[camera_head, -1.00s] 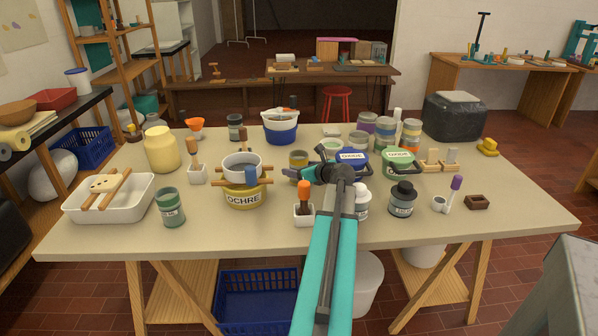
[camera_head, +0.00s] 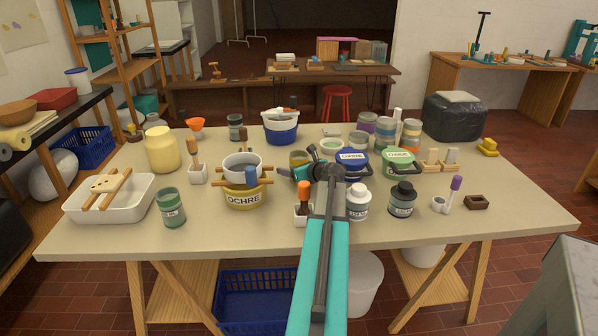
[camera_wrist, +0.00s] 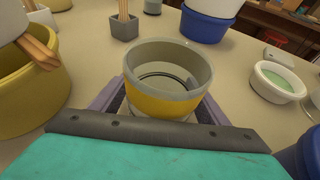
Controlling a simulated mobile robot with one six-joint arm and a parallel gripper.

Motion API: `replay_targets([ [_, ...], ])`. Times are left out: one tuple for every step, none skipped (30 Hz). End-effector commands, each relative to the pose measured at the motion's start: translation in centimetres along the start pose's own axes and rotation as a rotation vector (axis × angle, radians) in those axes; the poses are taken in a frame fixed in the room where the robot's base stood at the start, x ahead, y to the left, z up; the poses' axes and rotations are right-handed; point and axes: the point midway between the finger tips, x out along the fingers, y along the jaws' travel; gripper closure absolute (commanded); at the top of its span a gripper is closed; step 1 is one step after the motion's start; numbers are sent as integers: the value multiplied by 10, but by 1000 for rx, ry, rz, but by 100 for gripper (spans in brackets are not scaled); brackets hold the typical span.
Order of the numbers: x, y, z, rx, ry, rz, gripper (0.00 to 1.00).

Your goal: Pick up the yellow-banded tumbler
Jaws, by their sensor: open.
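The yellow-banded tumbler (camera_head: 299,158) is a grey open cup with a yellow band, standing upright towards the back middle of the table. In the wrist view the tumbler (camera_wrist: 168,80) is close and large, and I see into its empty-looking inside. My gripper (camera_head: 300,171) is right in front of it in the head view. In the wrist view my gripper (camera_wrist: 160,104) is open, with a dark finger on each side of the tumbler's lower part. Whether the fingers touch it cannot be told; its base is mostly hidden.
Left of the tumbler are the ochre tin (camera_head: 244,197) with a pot on it and a brush holder (camera_wrist: 124,26). A blue-lidded tin (camera_head: 352,163) and a small bowl with green contents (camera_wrist: 279,82) are to the right. A blue-and-white bucket (camera_head: 281,128) stands behind.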

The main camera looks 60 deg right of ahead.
Motion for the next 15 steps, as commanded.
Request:
replay_targets([
  [0,0,0,0,0,0,31],
  [0,0,0,0,0,0,31],
  [0,0,0,0,0,0,31],
  [0,0,0,0,0,0,31],
  [0,0,0,0,0,0,31],
  [0,0,0,0,0,0,31],
  [0,0,0,0,0,0,31],
  [0,0,0,0,0,0,31],
  [0,0,0,0,0,0,31],
  [0,0,0,0,0,0,31],
  [0,0,0,0,0,0,31],
  [0,0,0,0,0,0,33],
  [0,0,0,0,0,0,38],
  [0,0,0,0,0,0,43],
  [0,0,0,0,0,0,50],
])
